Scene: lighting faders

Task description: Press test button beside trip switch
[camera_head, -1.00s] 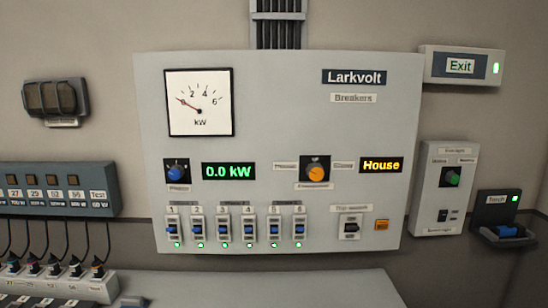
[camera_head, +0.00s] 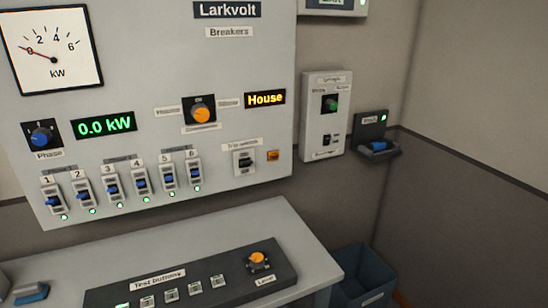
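The trip switch (camera_head: 244,161) is a dark toggle in a pale plate, low on the right of the grey Larkvolt breaker panel (camera_head: 180,60). Neither of my grippers shows in the head view.
A desk (camera_head: 285,225) below the panel bears a dark strip (camera_head: 215,280) labelled "Test buttons", with several buttons and an orange level knob (camera_head: 258,259). A blue bin (camera_head: 362,278) stands right of the desk. A wall box (camera_head: 325,125) and torch holder (camera_head: 374,138) are right of the panel.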

